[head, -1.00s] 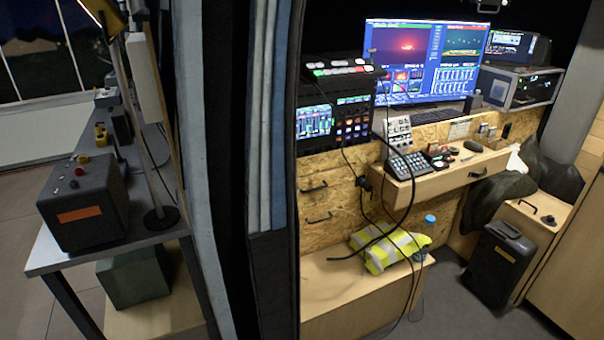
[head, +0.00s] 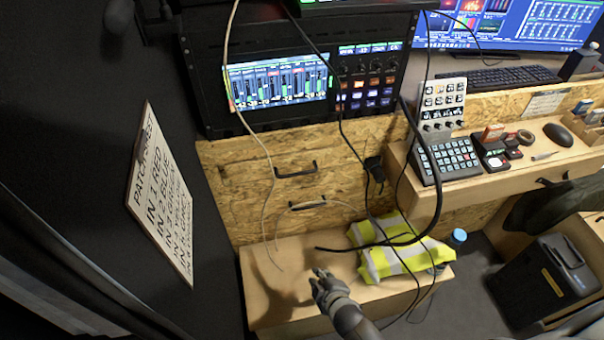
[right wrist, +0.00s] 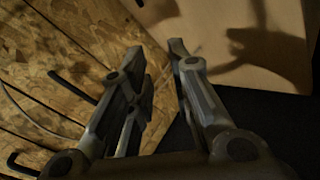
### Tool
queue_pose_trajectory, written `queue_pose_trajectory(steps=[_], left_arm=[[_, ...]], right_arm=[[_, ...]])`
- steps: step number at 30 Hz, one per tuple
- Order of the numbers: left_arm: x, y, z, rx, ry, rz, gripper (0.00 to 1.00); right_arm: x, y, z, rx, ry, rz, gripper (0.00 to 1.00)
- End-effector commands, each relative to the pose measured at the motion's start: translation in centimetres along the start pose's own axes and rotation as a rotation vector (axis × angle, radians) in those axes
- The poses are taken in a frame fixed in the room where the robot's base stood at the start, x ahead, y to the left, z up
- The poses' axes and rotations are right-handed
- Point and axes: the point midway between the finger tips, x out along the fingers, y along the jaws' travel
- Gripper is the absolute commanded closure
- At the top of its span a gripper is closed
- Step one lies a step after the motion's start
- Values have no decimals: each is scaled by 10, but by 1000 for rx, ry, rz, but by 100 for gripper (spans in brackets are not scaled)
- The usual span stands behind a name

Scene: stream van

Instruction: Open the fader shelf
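Two black bar handles, an upper one (head: 296,172) and a lower one (head: 307,204), sit on the chipboard front below the rack mixer. The chipboard fronts appear closed. No label shows which one is the fader shelf. My right gripper (head: 322,278) is over the wooden bench, below and in front of the handles, apart from them. In the right wrist view its two fingers (right wrist: 157,70) are spread with nothing between them. A dark handle (right wrist: 72,85) shows left of the fingers there, with another (right wrist: 20,165) at the lower left. My left gripper is not in view.
Loose cables (head: 340,110) hang in front of the chipboard. A desk with a keypad (head: 450,160) juts out at right. A patch sign (head: 160,195) hangs at left.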

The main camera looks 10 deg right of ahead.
Motion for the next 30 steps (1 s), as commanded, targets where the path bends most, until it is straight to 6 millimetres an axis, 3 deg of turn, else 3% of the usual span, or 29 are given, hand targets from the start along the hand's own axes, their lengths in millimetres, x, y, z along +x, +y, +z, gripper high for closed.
queue_pose_trajectory(steps=[1, 6, 9, 12, 16, 20, 30], left_arm=[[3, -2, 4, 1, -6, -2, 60], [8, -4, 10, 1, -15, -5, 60], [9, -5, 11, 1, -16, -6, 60], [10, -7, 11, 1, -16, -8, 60], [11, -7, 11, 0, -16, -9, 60], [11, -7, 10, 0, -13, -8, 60], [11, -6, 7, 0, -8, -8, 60]], right_arm=[[-4, 32, -23, -68, 33, 70, 81], [-34, 127, -82, -288, 81, 289, 81], [-56, 169, -105, -381, 83, 396, 81], [-74, 198, -119, -444, 76, 472, 81], [-87, 217, -128, -486, 67, 524, 81], [-85, 225, -131, -496, 65, 536, 81], [-39, 250, -141, -493, 66, 535, 81]])
